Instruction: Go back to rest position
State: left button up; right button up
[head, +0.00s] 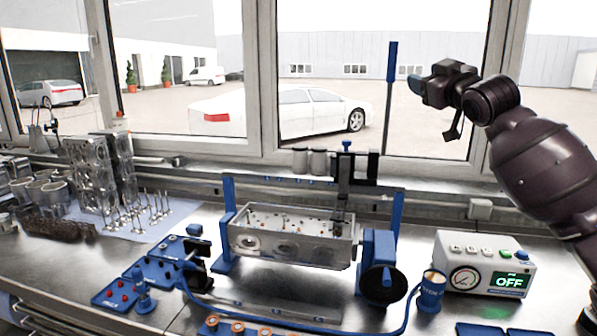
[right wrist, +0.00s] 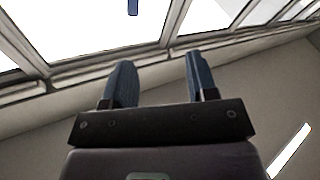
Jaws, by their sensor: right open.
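My right gripper (head: 416,85) is raised at the upper right of the head view, in front of the window and well above the bench. In the right wrist view its two blue fingers (right wrist: 160,82) stand apart with nothing between them. My left gripper is in neither view. The metal engine block (head: 290,238) sits in the blue stand at the middle of the bench, apart from my right gripper.
A tall blue post (head: 391,90) rises just left of my right gripper. The control box (head: 484,264) reads OFF. A blue cup (head: 431,292), blue trays (head: 118,292) and several engine parts (head: 100,170) stand on the bench. The window frame (head: 262,80) lies behind.

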jog(key=s+a+f+g, duration=0.1)
jog(key=s+f, duration=0.3)
jog(key=f, duration=0.9)
jog(key=s+a+f+m+h, duration=0.1)
jog(key=s+f, duration=0.3)
jog(key=f, duration=0.8)
jog(key=s+f+g, duration=0.1)
jog(key=s+f, duration=0.3)
jog(key=f, duration=0.9)
jog(key=s+d+f+m+g+h, duration=0.1)
jog(key=s+f+m+g+h, duration=0.1)
jog(key=s+f, duration=1.2)
jog(key=s+d+f+m+g+h, duration=0.1)
jog(key=s+f+m+g+h, duration=0.1)
jog(key=s+f, duration=1.2)
jog(key=s+m+g, duration=0.1)
jog(key=s+m, duration=0.1)
jog(key=shift+s+d+f+g, duration=0.25)
jog(key=shift+s+d+g, duration=0.1)
jog(key=shift+g, duration=0.05)
